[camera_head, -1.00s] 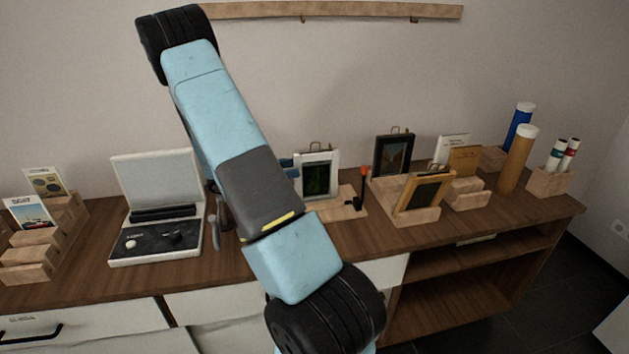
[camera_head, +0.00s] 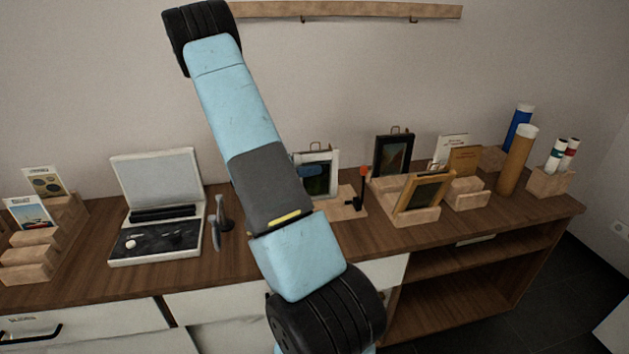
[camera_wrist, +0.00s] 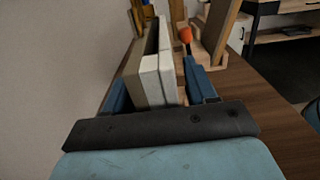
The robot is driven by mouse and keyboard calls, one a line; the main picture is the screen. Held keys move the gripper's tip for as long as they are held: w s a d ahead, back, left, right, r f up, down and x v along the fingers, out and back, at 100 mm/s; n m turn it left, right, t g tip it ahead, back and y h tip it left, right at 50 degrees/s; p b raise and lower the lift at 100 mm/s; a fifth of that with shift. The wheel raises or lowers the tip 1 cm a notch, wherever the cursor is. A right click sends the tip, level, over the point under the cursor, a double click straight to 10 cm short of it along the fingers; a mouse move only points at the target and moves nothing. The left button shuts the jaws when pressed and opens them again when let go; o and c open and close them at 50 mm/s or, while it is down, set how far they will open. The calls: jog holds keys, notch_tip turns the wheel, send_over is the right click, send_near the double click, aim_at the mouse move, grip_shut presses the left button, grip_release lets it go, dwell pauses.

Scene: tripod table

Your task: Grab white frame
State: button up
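The white frame (camera_head: 335,174) stands upright on a wooden stand, partly hidden by my arm in the head view. In the wrist view the white frame (camera_wrist: 153,78) is seen edge-on between the two blue fingers of my gripper (camera_wrist: 157,90). The left finger lies close along its side; whether it touches is hard to tell. A narrow gap shows between the frame and the right finger. My gripper is open around the frame. In the head view, a blue finger of my gripper (camera_head: 314,184) shows in front of the picture.
A stand with an orange-red tip (camera_head: 363,183) is just right of the frame, close to the right finger. A black frame (camera_head: 393,154) and a wooden frame (camera_head: 423,193) stand further right. An open case (camera_head: 157,205) lies left. The wall is close behind.

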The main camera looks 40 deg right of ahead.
grip_shut()
dwell(0.3)
jog(key=shift+r, duration=0.1)
dwell(0.4)
